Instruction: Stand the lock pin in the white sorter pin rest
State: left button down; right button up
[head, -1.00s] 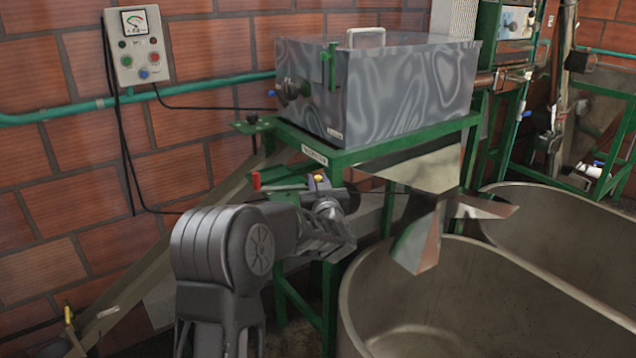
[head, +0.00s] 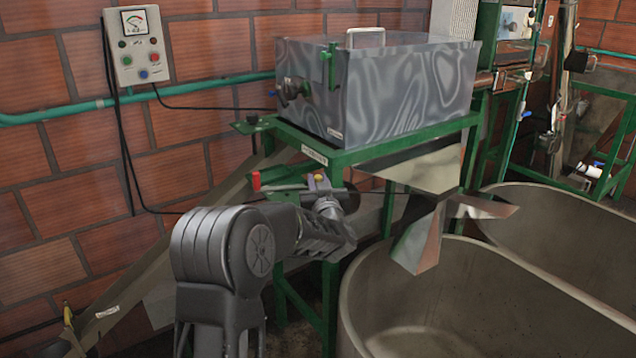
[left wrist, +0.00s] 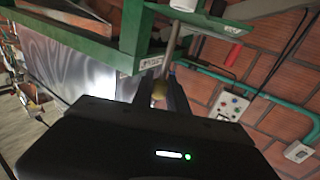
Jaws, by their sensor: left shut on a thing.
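My left gripper (head: 322,188) is at the green frame below the metal box, its arm coming in from the lower left. In the left wrist view the gripper (left wrist: 168,93) is shut on the lock pin (left wrist: 172,46), a slim grey rod with a yellowish part between the fingers. The yellow part also shows in the head view (head: 319,178). The rod's far end reaches a pale piece (left wrist: 183,5) at the top edge of the wrist view. I cannot tell whether this is the white pin rest, or whether they touch. My right gripper is not in view.
The green frame (head: 370,150) carries the metal box (head: 400,90). A red-ended handle (head: 256,181) is left of the gripper. A metal chute (head: 420,240) and a large tub (head: 460,300) stand to the right. A control box (head: 139,46) hangs on the brick wall.

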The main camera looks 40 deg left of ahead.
pick_arm(q)
jog(key=shift+f+b, duration=2.15)
jog(key=shift+f, duration=0.45)
jog(key=c, duration=1.2)
grip_release()
jog(key=shift+r, duration=0.1)
jog(key=shift+c, duration=0.2)
jog(key=shift+s+d, duration=0.1)
jog(key=b+v, duration=0.1)
jog(key=v, duration=0.6)
jog(key=shift+s+d, duration=0.15)
jog(key=shift+d, duration=0.1)
jog(key=shift+s, duration=0.1)
